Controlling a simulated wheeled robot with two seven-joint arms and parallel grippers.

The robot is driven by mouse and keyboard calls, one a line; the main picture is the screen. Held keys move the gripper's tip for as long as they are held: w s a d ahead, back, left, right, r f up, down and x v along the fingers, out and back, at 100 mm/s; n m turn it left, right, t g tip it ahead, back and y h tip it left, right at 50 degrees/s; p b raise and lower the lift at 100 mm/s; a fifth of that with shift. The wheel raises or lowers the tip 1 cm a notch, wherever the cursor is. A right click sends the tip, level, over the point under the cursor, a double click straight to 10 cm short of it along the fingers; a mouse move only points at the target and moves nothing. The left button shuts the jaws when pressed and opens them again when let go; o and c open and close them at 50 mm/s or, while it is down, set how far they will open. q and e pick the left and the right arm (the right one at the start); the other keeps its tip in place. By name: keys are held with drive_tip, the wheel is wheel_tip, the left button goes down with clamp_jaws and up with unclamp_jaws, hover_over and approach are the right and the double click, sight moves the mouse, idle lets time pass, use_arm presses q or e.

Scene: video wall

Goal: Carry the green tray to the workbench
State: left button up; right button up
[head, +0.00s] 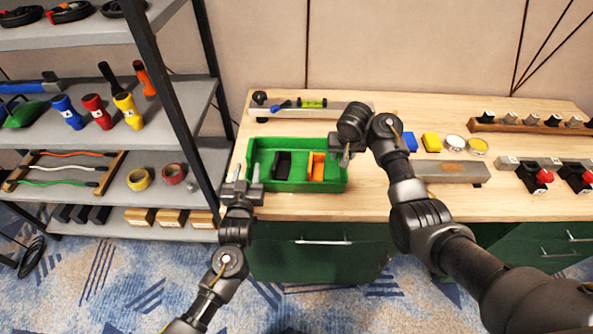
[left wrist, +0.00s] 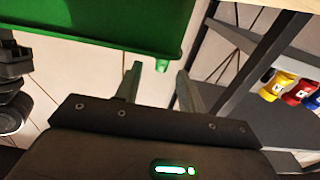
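The green tray (head: 270,186) is over the front left part of the wooden workbench (head: 405,205), looking level; I cannot tell whether it rests on the top. It holds a black piece and an orange piece (head: 316,167). My left gripper (head: 247,174) is at the tray's left end, near its front corner.
A level and tools (head: 312,103) lie behind the tray. A blue block, a yellow block (head: 431,142), round tins and a grey bar (head: 452,172) stand to its right. A loaded metal shelf (head: 178,150) stands close on the left.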

use_arm(q)
drive_tip(key=shift+s+r, duration=0.2)
drive_tip(key=shift+s, duration=0.05)
use_arm(e)
drive_tip(key=shift+d, duration=0.1)
use_arm(q)
drive_tip(key=shift+r, duration=0.1)
use_arm(e)
drive_tip(key=shift+r, duration=0.25)
drive_tip(key=v, duration=1.1)
drive_tip(key=shift+s+r, duration=0.1)
drive_tip(key=shift+r, duration=0.1)
